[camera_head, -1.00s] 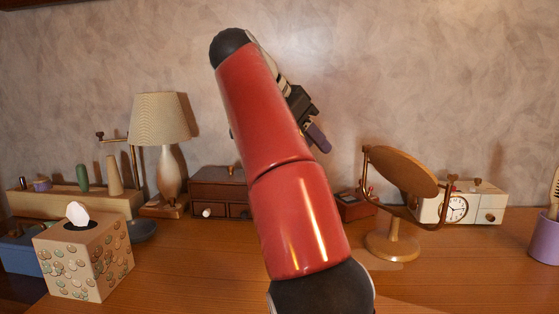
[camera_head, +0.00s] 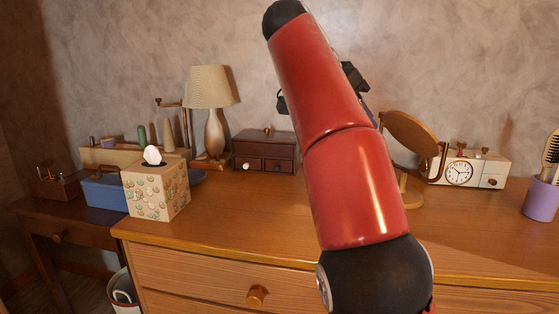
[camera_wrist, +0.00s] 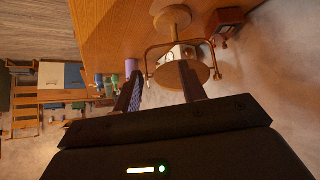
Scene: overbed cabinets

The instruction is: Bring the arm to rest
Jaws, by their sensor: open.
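My red arm (camera_head: 337,130) rises from the lower right of the head view and leans up and to the left in front of the dresser. My gripper is mostly hidden behind it there; only dark parts show at both sides of the upper link. In the wrist view my gripper (camera_wrist: 160,72) is open, its two fingers apart with nothing held between them. A round wooden mirror (camera_wrist: 182,75) on a stand appears beyond the fingers; I cannot tell the distance. The mirror also shows right of my arm in the head view (camera_head: 408,137).
On the dresser (camera_head: 240,215) stand a tissue box (camera_head: 157,192), a lamp (camera_head: 209,90), a small drawer chest (camera_head: 262,152), a white clock unit (camera_head: 462,172) and a purple cup (camera_head: 541,200). A lower side table (camera_head: 60,222) holds a blue box (camera_head: 104,193). Bare dresser top lies at front left.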

